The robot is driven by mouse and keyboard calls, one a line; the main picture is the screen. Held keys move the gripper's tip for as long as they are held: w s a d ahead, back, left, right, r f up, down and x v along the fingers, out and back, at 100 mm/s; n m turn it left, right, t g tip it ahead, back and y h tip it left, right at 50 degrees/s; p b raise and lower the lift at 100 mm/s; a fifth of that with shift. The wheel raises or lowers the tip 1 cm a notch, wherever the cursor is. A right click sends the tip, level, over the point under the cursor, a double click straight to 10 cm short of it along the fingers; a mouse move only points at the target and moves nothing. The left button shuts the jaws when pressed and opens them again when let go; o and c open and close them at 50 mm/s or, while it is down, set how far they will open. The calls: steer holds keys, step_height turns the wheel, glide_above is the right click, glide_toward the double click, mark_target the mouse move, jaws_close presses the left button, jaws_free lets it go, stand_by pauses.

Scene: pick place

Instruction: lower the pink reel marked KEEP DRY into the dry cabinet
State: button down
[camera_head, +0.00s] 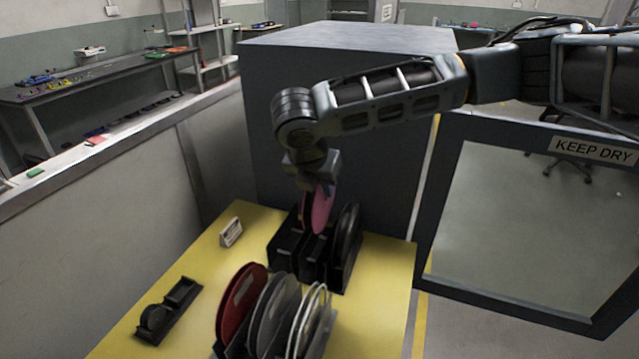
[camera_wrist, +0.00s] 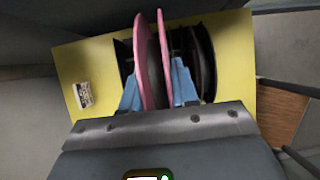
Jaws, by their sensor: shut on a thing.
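The pink reel (camera_head: 322,208) hangs upright in my gripper (camera_head: 318,183), at the black rack on the yellow table. In the wrist view, two thin pink discs (camera_wrist: 140,62) stand side by side between my blue fingers (camera_wrist: 157,80), which are shut on the reel. I cannot tell whether its lower edge still sits in a slot. No writing shows on the reel. The large dark grey cabinet (camera_head: 300,110) stands behind the rack. Its windowed door (camera_head: 440,215) swings out to the right and bears the KEEP DRY label (camera_head: 593,149). The cabinet's inside cannot be made out.
The black rack (camera_head: 284,250) also holds a black reel (camera_head: 348,235) close right of the pink one. A front rack holds red (camera_head: 236,300), grey and white-rimmed reels. A small sign (camera_head: 231,232) and a black holder (camera_head: 166,310) stand left on the yellow table (camera_head: 385,300).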

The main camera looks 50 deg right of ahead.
mark_target(320, 214)
steer(key=shift+f+b, duration=1.6)
steer(key=shift+f, duration=0.45)
steer(key=shift+f+b, duration=0.75)
steer(key=shift+f, duration=1.3)
steer(key=c, duration=0.8)
jaws_free()
steer(key=shift+o, duration=0.3)
steer(key=shift+o, duration=1.3)
steer(key=shift+r, duration=0.1)
